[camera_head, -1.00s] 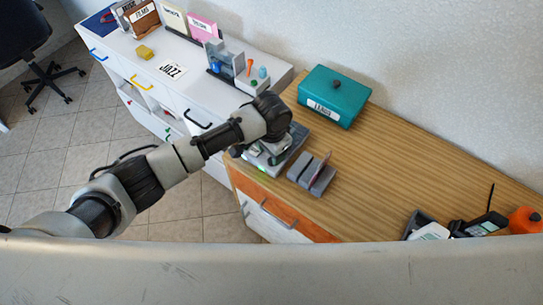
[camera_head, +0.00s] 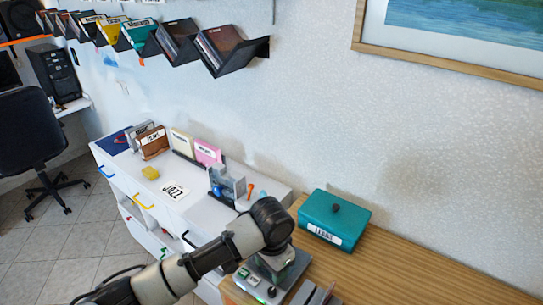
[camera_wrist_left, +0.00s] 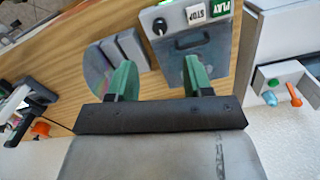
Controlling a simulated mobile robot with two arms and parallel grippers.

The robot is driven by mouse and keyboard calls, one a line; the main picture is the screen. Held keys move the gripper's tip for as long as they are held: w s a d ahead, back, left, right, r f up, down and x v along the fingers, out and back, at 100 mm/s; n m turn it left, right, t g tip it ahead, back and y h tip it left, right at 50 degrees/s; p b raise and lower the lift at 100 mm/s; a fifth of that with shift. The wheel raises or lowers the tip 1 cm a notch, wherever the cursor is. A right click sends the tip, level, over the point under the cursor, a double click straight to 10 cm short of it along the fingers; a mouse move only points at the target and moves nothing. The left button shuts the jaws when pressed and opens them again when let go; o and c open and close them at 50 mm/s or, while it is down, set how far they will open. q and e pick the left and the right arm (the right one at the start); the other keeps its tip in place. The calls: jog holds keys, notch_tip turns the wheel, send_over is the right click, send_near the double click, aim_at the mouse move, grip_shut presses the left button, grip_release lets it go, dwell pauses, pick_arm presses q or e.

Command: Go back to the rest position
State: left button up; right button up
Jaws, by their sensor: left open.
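My left gripper (camera_wrist_left: 160,80) shows in the left wrist view with two green fingers spread apart and nothing between them. It is above the wooden counter (camera_wrist_left: 255,35), close to a grey player (camera_wrist_left: 190,38) with PLAY and STOP buttons and a knob. In the head view my left arm reaches in from the bottom left, and its wrist hides part of the player (camera_head: 272,288). A slotted grey holder (camera_wrist_left: 125,52) with a round disc (camera_wrist_left: 98,68) lies left of the player in the wrist view. My right gripper is not in view.
A teal LEANS-like labelled box (camera_head: 335,215) stands on the counter behind the player. Black wall racks (camera_head: 245,52) hang above.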

pick_arm(q)
jog(key=s+a+f+n+t+h, duration=0.1)
jog(key=s+f+n+h, duration=0.2)
jog(key=s, duration=0.7)
jog(key=s+a+n+t+y, duration=0.1)
jog(key=s+a+n, duration=0.1)
jog(key=s+a, duration=0.65)
jog(key=s+a+n+t+y, duration=0.25)
jog(key=s+a, duration=0.25)
jog(key=a, duration=0.7)
notch_tip(320, 180, down, 27)
jog(key=d+g+b, duration=0.1)
jog(key=g+b, duration=0.1)
jog(key=b, duration=0.1)
jog(key=s+a+f+g+b, duration=0.1)
jog(key=s+a+f+b, duration=0.1)
jog(key=s+f, duration=1.4)
notch_tip(320, 180, down, 4)
jog(key=shift+s+a+f, duration=0.2)
jog(key=shift+a, duration=0.3)
jog(key=shift+g+h, duration=0.25)
